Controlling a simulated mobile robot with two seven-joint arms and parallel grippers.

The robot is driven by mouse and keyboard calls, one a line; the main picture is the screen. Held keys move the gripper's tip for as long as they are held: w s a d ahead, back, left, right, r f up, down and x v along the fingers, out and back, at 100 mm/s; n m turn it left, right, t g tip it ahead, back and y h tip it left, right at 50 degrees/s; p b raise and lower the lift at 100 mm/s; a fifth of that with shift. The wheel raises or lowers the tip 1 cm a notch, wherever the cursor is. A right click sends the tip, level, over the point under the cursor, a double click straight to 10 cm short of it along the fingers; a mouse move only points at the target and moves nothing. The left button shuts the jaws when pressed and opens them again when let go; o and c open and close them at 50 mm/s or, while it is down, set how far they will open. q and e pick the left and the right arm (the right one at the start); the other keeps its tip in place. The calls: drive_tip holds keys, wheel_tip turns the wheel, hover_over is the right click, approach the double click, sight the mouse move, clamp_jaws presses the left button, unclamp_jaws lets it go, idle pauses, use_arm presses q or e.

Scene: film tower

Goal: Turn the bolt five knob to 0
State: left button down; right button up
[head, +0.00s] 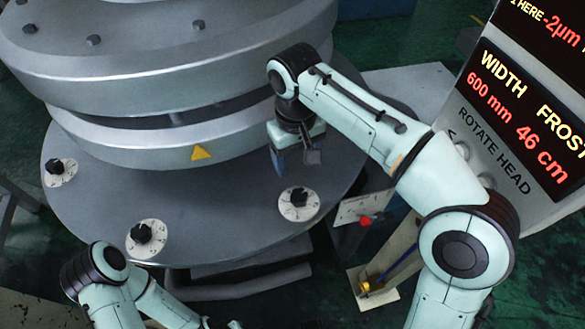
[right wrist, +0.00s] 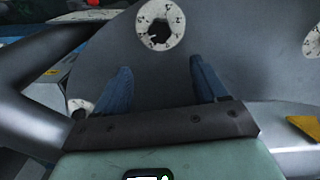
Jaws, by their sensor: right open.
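Three black knobs on white round dials sit on the grey round plate in the head view: a left one (head: 58,167), a middle one (head: 141,233) and a right one (head: 298,198). I cannot read which is bolt five, nor the dial marks. My right gripper (head: 290,162) points down beside the right knob, apart from it. In the right wrist view my right gripper (right wrist: 160,68) is open and empty, with blue fingers. A black knob on a white dial (right wrist: 159,31) shows beyond the gap between them. My left arm shows at lower left; its gripper is out of view.
The large grey stepped tower (head: 150,70) rises behind the knobs, with a yellow triangle (head: 201,153) on its lower ring. A display panel (head: 520,110) stands at right. A red button (head: 365,220) is on a plate right of the right knob.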

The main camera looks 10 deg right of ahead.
sight(299, 194)
drive_tip(key=f+b, duration=0.1)
drive_tip(key=f, duration=0.3)
drive_tip(key=f+b, duration=0.1)
drive_tip(key=f, duration=0.3)
drive_tip(key=f+b, duration=0.1)
drive_tip(key=f, duration=0.3)
drive_tip(key=shift+s+d+f, duration=0.15)
drive_tip(key=shift+s+d, duration=0.05)
drive_tip(key=shift+s, duration=0.15)
drive_tip(key=shift+f, duration=0.45)
use_arm(q)
drive_tip(key=f, duration=0.1)
drive_tip(key=s+f, duration=0.1)
drive_tip(key=f, duration=0.1)
drive_tip(key=shift+s, duration=0.25)
use_arm(e)
drive_tip(key=c, duration=1.1)
